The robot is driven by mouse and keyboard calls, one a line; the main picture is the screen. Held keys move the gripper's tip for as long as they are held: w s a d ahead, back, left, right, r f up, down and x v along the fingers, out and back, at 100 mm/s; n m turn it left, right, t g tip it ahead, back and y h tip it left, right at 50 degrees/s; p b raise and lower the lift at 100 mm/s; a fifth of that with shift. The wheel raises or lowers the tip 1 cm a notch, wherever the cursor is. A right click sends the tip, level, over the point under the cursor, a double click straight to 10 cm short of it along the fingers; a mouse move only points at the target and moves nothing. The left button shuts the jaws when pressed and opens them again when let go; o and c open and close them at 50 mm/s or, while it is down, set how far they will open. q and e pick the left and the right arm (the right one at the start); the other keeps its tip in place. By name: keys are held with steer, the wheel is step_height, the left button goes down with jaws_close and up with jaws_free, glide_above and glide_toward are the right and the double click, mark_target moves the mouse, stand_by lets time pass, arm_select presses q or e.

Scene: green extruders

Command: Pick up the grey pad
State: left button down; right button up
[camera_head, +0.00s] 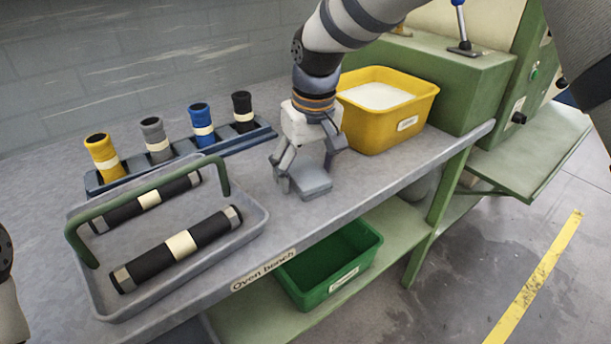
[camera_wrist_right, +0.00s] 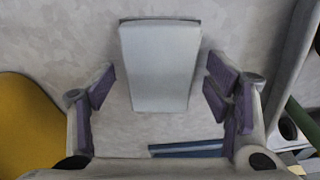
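The grey pad (camera_head: 309,183) lies on the grey bench top, in front of the yellow bin. In the right wrist view the pad (camera_wrist_right: 160,66) is a light grey block between and just beyond my open fingers, with a gap on either side. My right gripper (camera_head: 308,168) points down at the pad from above, and its fingers are spread. In the right wrist view my right gripper's purple-padded fingertips (camera_wrist_right: 160,88) do not touch the pad. Only a bit of my left arm shows at the left edge of the head view; its gripper is out of frame.
A yellow bin (camera_head: 390,130) with white contents stands behind the pad. A blue rack (camera_head: 98,184) holds several colored cylinders. A grey tray (camera_head: 262,222) with green handles holds two black rollers. A green bin (camera_head: 310,296) sits on the lower shelf. The bench's front edge is close.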

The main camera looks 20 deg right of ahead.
steer(key=c, duration=0.9)
